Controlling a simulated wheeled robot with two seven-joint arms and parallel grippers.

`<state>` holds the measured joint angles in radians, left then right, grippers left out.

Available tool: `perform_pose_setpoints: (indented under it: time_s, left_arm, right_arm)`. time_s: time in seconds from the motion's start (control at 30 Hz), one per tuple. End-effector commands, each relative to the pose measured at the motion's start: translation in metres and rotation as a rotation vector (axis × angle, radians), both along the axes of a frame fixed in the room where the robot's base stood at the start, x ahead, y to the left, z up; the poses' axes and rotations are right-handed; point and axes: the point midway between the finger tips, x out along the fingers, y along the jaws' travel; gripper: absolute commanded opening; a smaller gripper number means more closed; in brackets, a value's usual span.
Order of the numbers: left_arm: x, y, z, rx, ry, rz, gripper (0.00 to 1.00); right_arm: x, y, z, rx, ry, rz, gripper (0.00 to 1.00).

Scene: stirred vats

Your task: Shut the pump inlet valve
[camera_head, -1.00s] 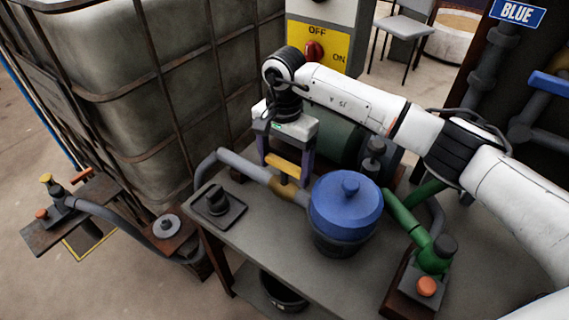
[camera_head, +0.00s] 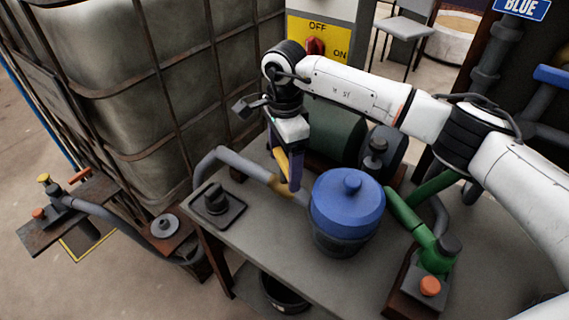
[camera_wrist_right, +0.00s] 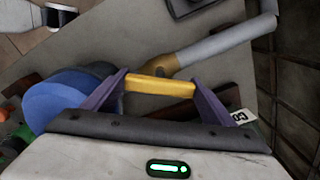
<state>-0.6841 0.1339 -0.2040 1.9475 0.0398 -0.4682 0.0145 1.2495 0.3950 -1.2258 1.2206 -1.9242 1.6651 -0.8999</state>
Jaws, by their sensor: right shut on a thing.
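The pump inlet valve has a yellow handle (camera_head: 282,162) above a brass body (camera_head: 281,184) on a grey pipe (camera_head: 245,167). The handle stands at an angle to the pipe. My right gripper (camera_head: 284,168) is shut on the handle, with a purple finger at each end. In the right wrist view the yellow handle (camera_wrist_right: 160,87) spans between the two fingers, with the brass body (camera_wrist_right: 152,66) and grey pipe (camera_wrist_right: 215,45) beyond. The near finger partly hides the valve in the head view. My left gripper is not in view.
A blue-lidded strainer pot (camera_head: 346,205) stands close right of the valve. A green pipe (camera_head: 410,219) lies farther right. A caged tank (camera_head: 125,90) rises at left. A switch box (camera_head: 320,30) stands behind. The grey bench top (camera_head: 270,235) is clear in front.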

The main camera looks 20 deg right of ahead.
Motion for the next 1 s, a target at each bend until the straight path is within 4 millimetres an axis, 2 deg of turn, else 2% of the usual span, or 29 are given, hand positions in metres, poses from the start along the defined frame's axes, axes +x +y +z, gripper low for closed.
perform_pose_setpoints:
  time_s: [0.6, 1.0]
  left_arm:
    - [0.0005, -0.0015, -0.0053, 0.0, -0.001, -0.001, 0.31]
    - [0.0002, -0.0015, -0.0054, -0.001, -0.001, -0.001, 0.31]
  right_arm:
    - [0.0004, -0.0007, 0.0013, 0.0, 0.0, -0.586, 0.56]
    - [0.0005, -0.0007, 0.0014, 0.0, -0.001, -0.885, 0.56]
